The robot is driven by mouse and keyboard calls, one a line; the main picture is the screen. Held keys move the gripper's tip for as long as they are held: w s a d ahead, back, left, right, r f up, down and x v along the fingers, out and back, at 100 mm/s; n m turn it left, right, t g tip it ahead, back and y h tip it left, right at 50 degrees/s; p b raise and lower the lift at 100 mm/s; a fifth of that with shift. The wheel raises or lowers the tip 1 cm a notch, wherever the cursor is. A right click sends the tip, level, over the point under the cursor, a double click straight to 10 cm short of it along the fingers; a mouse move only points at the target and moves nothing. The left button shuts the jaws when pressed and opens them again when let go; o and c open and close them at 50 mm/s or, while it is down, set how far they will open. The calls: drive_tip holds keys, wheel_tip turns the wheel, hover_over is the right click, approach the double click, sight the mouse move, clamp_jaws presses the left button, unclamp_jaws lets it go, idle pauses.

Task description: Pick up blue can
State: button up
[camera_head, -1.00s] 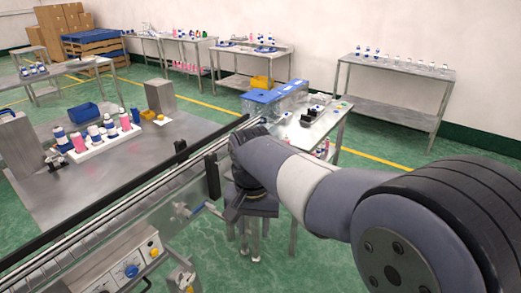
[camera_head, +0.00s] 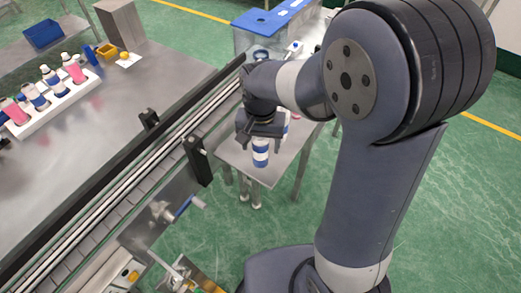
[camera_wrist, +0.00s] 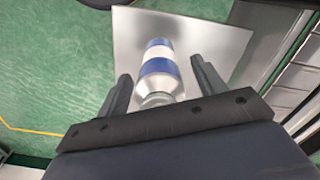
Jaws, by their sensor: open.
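The blue can (camera_head: 260,152), with blue and white bands, stands upright near the corner of a small metal table (camera_head: 245,168). My gripper (camera_head: 261,134) is just above it in the head view, hiding part of its upper end. In the wrist view the can (camera_wrist: 158,67) shows between the two spread fingers of my gripper (camera_wrist: 161,78), with its silvery neck closest to the gripper. A gap shows on both sides of the can, so the fingers are open and not visibly touching it.
A conveyor (camera_head: 122,165) with black rail posts runs close to the left of the small table. Blue-lidded equipment (camera_head: 272,20) stands behind. Further left, a white rack (camera_head: 62,104) holds several bottles on a metal table.

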drive_tip(key=shift+f, duration=0.3)
drive_tip(key=shift+c, duration=0.5)
drive_tip(key=c, duration=1)
drive_tip(key=shift+o, duration=0.2)
drive_tip(key=shift+r, duration=0.1)
